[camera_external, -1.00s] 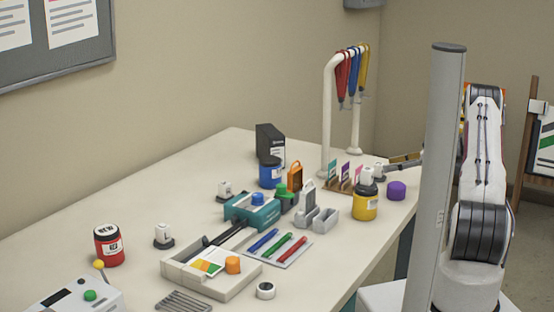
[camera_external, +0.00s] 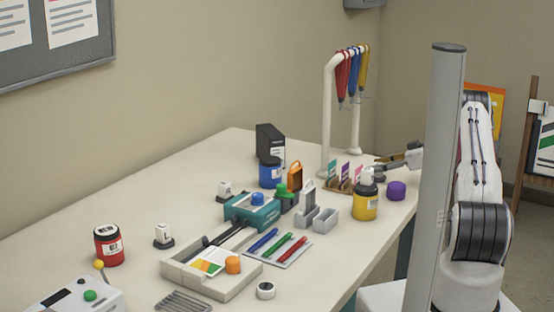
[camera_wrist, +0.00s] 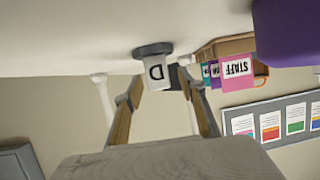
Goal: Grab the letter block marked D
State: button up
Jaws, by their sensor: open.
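In the wrist view, the white letter block marked D (camera_wrist: 157,73) sits on a dark round base (camera_wrist: 152,50), seen upside down. My gripper (camera_wrist: 160,87) is open, with one finger on each side of the block's image. The block appears ahead between the fingertips; I cannot tell whether either finger touches it. In the external view, my gripper (camera_external: 380,164) is at the table's far right end, close behind the yellow jar.
A purple cylinder (camera_external: 397,190) stands near the right table edge, close to my gripper. A card holder (camera_external: 340,183) with coloured tabs is to its left. The yellow jar (camera_external: 365,208) stands in front. A white hook stand (camera_external: 326,115) rises behind.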

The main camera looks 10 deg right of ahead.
grip_shut()
jog(key=shift+r, duration=0.1)
jog(key=shift+r, duration=0.15)
jog(key=shift+r, duration=4.85)
